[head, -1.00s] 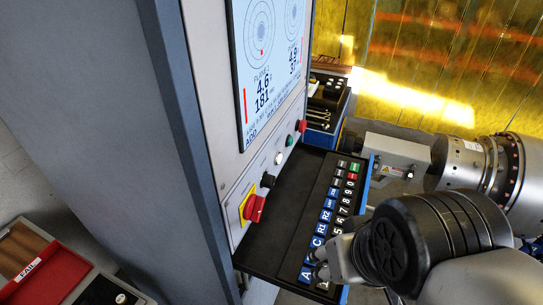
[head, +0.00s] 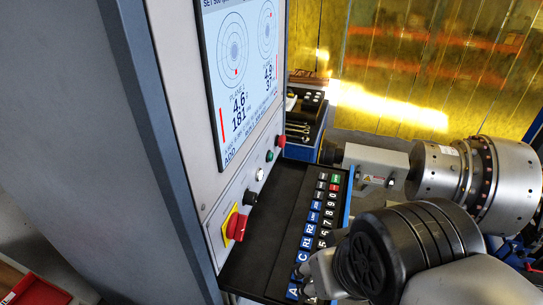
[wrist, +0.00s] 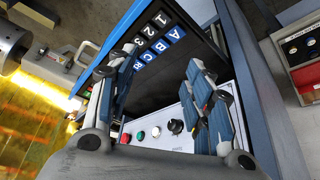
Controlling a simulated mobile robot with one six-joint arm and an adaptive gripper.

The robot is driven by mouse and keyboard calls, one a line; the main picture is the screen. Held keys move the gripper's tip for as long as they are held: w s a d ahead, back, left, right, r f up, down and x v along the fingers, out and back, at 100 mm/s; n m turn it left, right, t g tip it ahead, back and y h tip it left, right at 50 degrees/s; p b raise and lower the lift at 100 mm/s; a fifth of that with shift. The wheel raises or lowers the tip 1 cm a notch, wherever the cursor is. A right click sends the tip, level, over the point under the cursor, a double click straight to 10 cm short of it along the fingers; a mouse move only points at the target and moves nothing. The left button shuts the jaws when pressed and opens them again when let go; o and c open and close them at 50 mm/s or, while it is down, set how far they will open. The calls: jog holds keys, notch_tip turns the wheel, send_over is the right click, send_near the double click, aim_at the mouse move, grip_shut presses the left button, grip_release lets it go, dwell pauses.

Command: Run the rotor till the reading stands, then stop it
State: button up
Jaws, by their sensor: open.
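The balancing machine's screen (head: 238,75) shows two round plots, with 4.6 and 181 under the left one and smaller figures under the right one. On the panel are a red button (head: 281,141) and a green button (head: 270,156). A steel cylinder (head: 435,172), seemingly the rotor, is at the right. My gripper (head: 318,278) is at the keypad's near end, by the A key. In the wrist view my gripper (wrist: 163,70) is open and empty, its fingers apart over the shelf.
A red-and-yellow switch (head: 236,226) and a black knob (head: 250,197) stick out from the panel. A box with small tools (head: 305,115) stands behind the shelf. Yellow curtain strips (head: 440,60) hang at the back. A red tray (head: 35,290) is at lower left.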

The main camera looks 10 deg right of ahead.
jog(key=shift+c, duration=0.3)
grip_shut()
dwell(0.3)
dwell(1.2)
